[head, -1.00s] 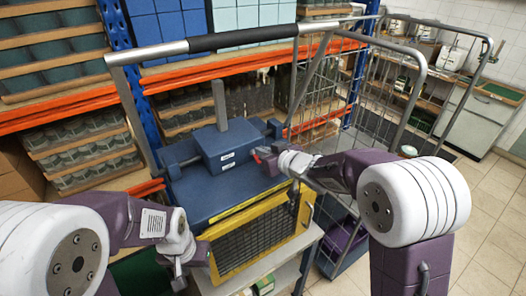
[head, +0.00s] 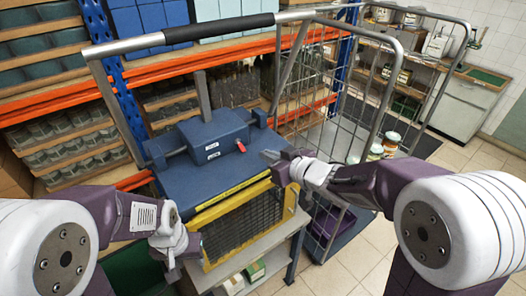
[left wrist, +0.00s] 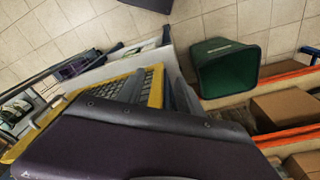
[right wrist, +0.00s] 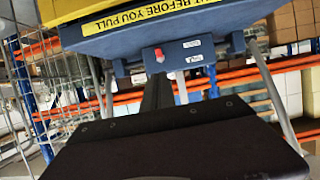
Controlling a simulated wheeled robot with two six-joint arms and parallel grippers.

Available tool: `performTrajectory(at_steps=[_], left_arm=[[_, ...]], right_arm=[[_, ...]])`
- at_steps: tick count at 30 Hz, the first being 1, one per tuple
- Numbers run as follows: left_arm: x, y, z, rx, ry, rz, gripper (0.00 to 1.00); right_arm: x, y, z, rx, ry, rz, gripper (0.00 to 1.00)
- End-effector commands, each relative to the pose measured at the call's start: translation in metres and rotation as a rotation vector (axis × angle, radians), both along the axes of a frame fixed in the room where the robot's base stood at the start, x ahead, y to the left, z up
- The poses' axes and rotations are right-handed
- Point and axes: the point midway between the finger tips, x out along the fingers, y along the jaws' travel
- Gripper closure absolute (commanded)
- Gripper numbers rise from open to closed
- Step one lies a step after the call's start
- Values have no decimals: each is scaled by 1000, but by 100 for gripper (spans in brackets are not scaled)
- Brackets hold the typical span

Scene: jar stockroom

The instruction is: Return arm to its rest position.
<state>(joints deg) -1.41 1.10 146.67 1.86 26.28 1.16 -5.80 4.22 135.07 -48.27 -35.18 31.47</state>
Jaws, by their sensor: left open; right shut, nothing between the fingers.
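My right gripper (head: 272,157) is shut and empty, to the right of the blue press-like machine (head: 205,180). Its dark fingers also show together in the right wrist view (right wrist: 157,92). The machine's small red switch (head: 240,146) is to the left of the fingertips, with a visible gap; it also shows in the right wrist view (right wrist: 159,55). My left gripper (head: 180,258) is low at the left, beside the yellow mesh guard (head: 225,222). In the left wrist view its fingers (left wrist: 158,92) are apart with nothing seen between them.
A wire cage cart (head: 330,110) stands behind and right of the machine, with jars (head: 391,141) beyond its mesh. Racks of jars stand at the left. A green bin (left wrist: 225,72) is on the floor near my left gripper. Open tiled floor lies at the right.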

Motion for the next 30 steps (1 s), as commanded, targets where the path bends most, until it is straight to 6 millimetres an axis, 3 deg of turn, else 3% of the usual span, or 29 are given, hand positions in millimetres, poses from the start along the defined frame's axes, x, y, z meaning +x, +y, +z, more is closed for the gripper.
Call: performTrajectory(at_steps=[11,13,14,17,20,22,24,27,30], left_arm=[[0,0,0,0,0,0,57],[0,0,-9,0,0,0,57],[0,0,-17,0,0,0,57],[0,0,-29,0,1,0,57],[0,0,-37,0,0,0,57],[0,0,-39,0,0,0,57],[0,0,-39,0,0,0,57],[0,0,-38,0,0,0,57],[0,0,-37,0,0,0,57]], right_arm=[[0,0,0,1,1,0,100],[2,-4,-7,1,-2,-9,100],[2,-9,-16,3,-2,-24,100],[-1,-53,-54,10,112,-215,100],[-29,-107,-115,-65,325,-434,100],[-66,-133,-154,-122,507,-541,100],[-109,-145,-182,-168,689,-597,100],[-163,-145,-204,-215,908,-607,100],[-195,-140,-212,-248,1038,-575,100]])
